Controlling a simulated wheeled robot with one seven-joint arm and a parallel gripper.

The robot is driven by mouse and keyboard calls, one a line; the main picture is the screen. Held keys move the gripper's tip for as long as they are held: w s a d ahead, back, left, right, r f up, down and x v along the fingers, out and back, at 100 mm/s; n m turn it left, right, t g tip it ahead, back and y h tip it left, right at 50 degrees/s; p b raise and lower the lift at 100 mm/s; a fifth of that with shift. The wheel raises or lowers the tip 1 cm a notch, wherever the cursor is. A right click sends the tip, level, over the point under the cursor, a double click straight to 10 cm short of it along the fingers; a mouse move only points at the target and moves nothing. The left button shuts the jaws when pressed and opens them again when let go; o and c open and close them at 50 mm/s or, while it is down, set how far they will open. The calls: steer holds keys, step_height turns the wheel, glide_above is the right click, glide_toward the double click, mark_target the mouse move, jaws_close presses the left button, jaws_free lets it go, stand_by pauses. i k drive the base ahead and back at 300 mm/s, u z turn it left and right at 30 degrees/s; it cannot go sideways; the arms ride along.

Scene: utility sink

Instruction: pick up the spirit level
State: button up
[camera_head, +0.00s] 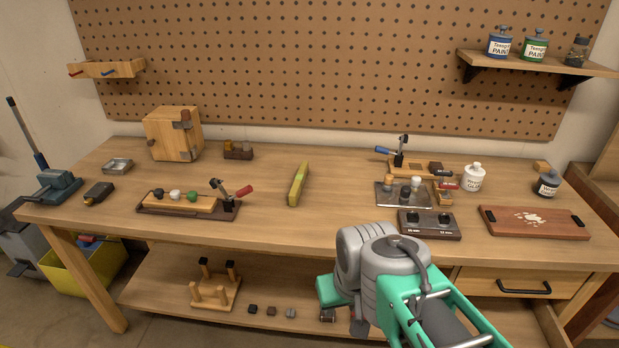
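The spirit level (298,184) is a yellow-green bar lying on the middle of the wooden workbench, its length running away from me and leaning slightly right. Nothing touches it. My arm, grey and green, comes in from the lower right in front of the bench edge. The end of my arm is to the right of the spirit level and nearer to me. My gripper's fingers cannot be made out clearly, so its opening is hidden.
Left of the level is a clamp fixture (190,204) with a red handle. Right of it are a metal plate (391,200), a black two-knob box (429,225) and a reddish board (534,223). A wooden box (172,135) stands at the back left. Bench around the level is clear.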

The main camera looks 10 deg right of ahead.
mark_target(294, 195)
steer(key=i, duration=1.05)
steer(key=u, duration=2.1)
